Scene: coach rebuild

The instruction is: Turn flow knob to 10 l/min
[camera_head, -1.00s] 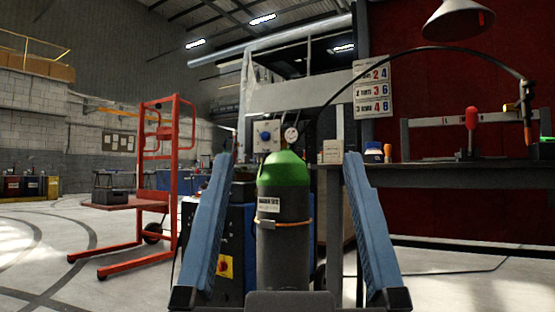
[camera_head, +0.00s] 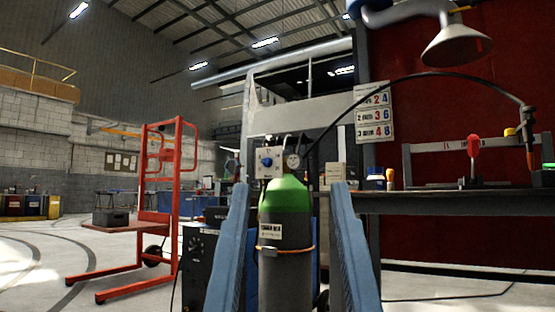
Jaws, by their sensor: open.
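A round blue knob (camera_head: 266,162) sits on a pale square plate (camera_head: 269,171) above the green-topped gas cylinder (camera_head: 285,250). A small round gauge (camera_head: 293,161) is just right of it. The knob is small in view, and I cannot read any scale or setting. My gripper (camera_head: 289,185) shows as two long blue fingers, open and empty, one on each side of the cylinder in the picture. The knob appears between the fingers, a little above the tips and nearer the left one. The fingers look apart from it; their exact distance is unclear.
A black hose (camera_head: 425,74) arches right from the gauge to a torch. A workbench (camera_head: 450,202) stands right, with a red-handled clamp (camera_head: 473,147). A dark machine (camera_head: 207,262) stands left of the cylinder. A red lift trolley (camera_head: 172,200) stands farther left beside open floor.

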